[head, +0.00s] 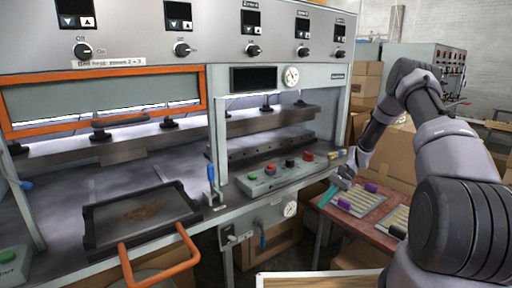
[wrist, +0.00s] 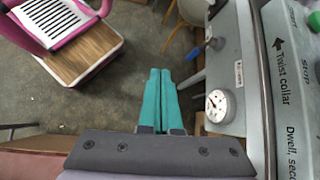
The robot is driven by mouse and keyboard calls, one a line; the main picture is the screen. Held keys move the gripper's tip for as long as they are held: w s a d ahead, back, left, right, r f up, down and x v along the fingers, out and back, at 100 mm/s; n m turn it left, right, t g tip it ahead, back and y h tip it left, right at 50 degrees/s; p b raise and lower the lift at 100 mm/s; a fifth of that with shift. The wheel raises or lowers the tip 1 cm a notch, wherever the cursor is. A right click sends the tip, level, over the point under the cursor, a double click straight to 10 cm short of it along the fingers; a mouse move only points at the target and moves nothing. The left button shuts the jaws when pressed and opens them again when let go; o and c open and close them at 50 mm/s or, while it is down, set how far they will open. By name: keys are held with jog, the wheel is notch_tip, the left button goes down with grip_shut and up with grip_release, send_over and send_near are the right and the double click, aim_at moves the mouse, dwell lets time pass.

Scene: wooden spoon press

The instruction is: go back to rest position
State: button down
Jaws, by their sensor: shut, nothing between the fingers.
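My gripper (head: 328,195) has teal fingers. In the head view it hangs at the end of my arm on the right, between the press front and the red table. In the wrist view my gripper (wrist: 162,72) shows its two fingers side by side and touching, with nothing between them. The fingers point down over the bare floor. The press (head: 160,60) fills the left and middle of the head view. In the wrist view a gauge (wrist: 218,106) on its front is close to the right of the fingers.
A red table (head: 372,236) with slatted trays and purple items stands right of the press. A dark tray (head: 140,216) with orange handles sits on the press bed. A control box (head: 285,172) with buttons is at the press edge. Cardboard boxes (head: 398,155) stand behind. Floor (wrist: 120,100) below is open.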

jog(key=s+a+r+n+t+h, duration=0.1)
jog(key=s+r+n+t+h, duration=0.15)
jog(key=r, duration=1.35)
jog(key=s+r+n+t+h, duration=0.15)
jog(key=s+r, duration=0.25)
jog(key=r, duration=1.2)
jog(key=s+r+t, duration=0.2)
jog(key=s+r, duration=0.2)
jog(key=s, duration=0.3)
jog(key=s+r+n+t+h, duration=0.1)
jog(key=s+r+t, duration=0.2)
jog(key=s, duration=0.5)
jog(key=s+r+t+h, duration=0.1)
jog(key=s+r+t, duration=0.1)
jog(key=s+r, duration=0.4)
jog(key=shift+s+a, duration=0.25)
jog(key=shift+s, duration=0.55)
